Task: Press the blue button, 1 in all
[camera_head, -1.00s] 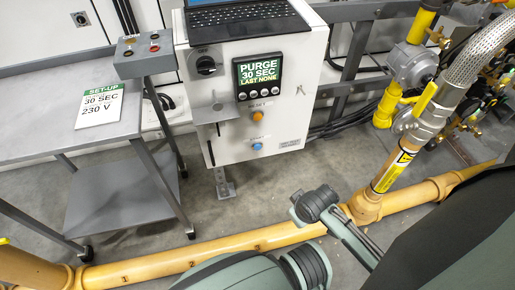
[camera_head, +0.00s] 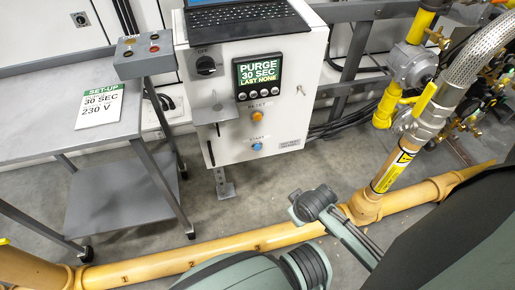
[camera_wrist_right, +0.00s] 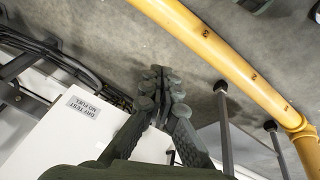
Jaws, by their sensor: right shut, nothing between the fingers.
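The blue button (camera_head: 257,146) is low on the front of a white control cabinet (camera_head: 230,155) in the head view. A small label above it seems to read START. Nothing covers it, and nothing touches it. My right gripper (camera_wrist_right: 162,78) shows in the right wrist view with its dark fingers together and nothing between them. The grey floor and a yellow pipe lie beyond its tips. Green-grey and dark parts of my own arms fill the lower part of the head view, apart from the button. My left gripper is not in view.
An orange button (camera_head: 258,118) sits above the blue one. A display (camera_head: 258,74), black knob (camera_head: 206,65) and grey bracket (camera_head: 215,113) share the panel. A grey cart (camera_head: 60,115) stands left. A yellow floor pipe (camera_head: 150,267) runs across the front. Gas piping (camera_head: 410,68) stands right.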

